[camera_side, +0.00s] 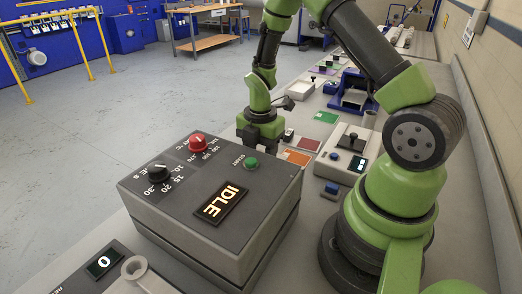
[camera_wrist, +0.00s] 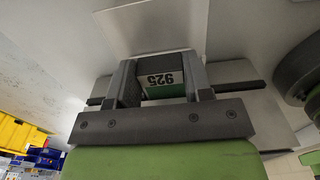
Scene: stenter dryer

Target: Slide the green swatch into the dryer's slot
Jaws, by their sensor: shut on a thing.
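The dryer (camera_side: 215,190) is a grey box with an IDLE display (camera_side: 221,203), a red knob, a black knob and a green START button. In the wrist view my gripper (camera_wrist: 160,84) is shut on a piece with a white label reading 925, upside down, and a green part, seemingly the green swatch (camera_wrist: 164,91). Most of that piece is hidden by the gripper. The side view does not show it.
Orange-red cards (camera_side: 297,157) lie on the bench beyond the dryer, with a green card (camera_side: 326,117) farther back. A grey device with a black knob (camera_side: 350,142) and a blue fixture (camera_side: 351,92) stand to the right. A white cup-like part (camera_side: 135,268) is at the front.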

